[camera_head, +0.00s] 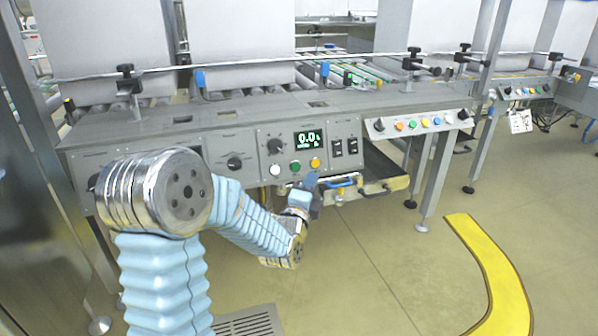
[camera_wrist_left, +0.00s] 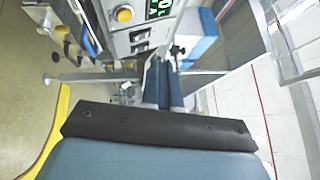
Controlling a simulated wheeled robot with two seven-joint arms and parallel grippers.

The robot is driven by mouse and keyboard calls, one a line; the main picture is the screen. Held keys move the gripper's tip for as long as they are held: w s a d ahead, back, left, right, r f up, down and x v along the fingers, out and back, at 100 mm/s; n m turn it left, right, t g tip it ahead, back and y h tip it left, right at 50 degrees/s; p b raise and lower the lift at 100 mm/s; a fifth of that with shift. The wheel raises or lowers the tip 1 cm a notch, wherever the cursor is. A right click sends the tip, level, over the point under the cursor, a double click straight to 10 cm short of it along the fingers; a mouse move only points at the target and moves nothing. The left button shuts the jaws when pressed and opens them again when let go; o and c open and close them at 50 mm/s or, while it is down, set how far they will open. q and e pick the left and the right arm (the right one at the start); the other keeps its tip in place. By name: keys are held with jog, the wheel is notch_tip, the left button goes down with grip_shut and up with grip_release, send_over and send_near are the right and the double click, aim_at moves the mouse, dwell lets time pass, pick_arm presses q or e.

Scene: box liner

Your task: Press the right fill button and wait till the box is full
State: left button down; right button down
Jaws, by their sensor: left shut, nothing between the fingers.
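A grey control panel (camera_head: 262,150) carries a small display (camera_head: 308,139) with green figures that look like 0.0. Below the display is a row of a white button (camera_head: 275,170), a green button (camera_head: 295,166) and a yellow button (camera_head: 315,162). The yellow button (camera_wrist_left: 124,14) and part of the display (camera_wrist_left: 160,8) also show in the left wrist view. My left gripper (camera_head: 311,181) is shut and empty, just below the yellow button; I cannot tell if it touches the panel. Its fingers (camera_wrist_left: 164,75) show in the left wrist view. I cannot tell which container is the box. My right gripper is not in view.
A second button strip (camera_head: 418,123) with several coloured buttons is to the right. A blue-handled part (camera_head: 342,183) sits under the panel, close to my left gripper. Large pale grey blocks (camera_head: 240,40) stand behind the rail. The floor at the right is open, with a yellow curved strip (camera_head: 490,265).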

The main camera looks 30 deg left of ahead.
aim_at(296, 167)
pick_arm(q)
jog(key=w+a+f+b, duration=0.2)
jog(key=w+a+f, duration=0.1)
jog(key=w+a, duration=0.2)
jog(key=shift+w+a, duration=0.15)
jog(key=shift+a, duration=0.35)
jog(key=shift+r, duration=0.1)
dwell(1.7)
jog(key=shift+w+a+f+b, duration=0.3)
jog(key=shift+w+a+b, duration=0.5)
jog(key=shift+a, duration=0.15)
jog(key=shift+w+a, duration=0.15)
jog(key=shift+a, duration=0.05)
jog(key=shift+w+a, duration=0.2)
jog(key=shift+a, duration=0.05)
dwell(0.3)
jog(key=shift+s+d, duration=0.1)
dwell(0.8)
jog(key=shift+s+d+r, duration=0.2)
jog(key=shift+s+d, duration=0.15)
jog(key=shift+d, duration=0.1)
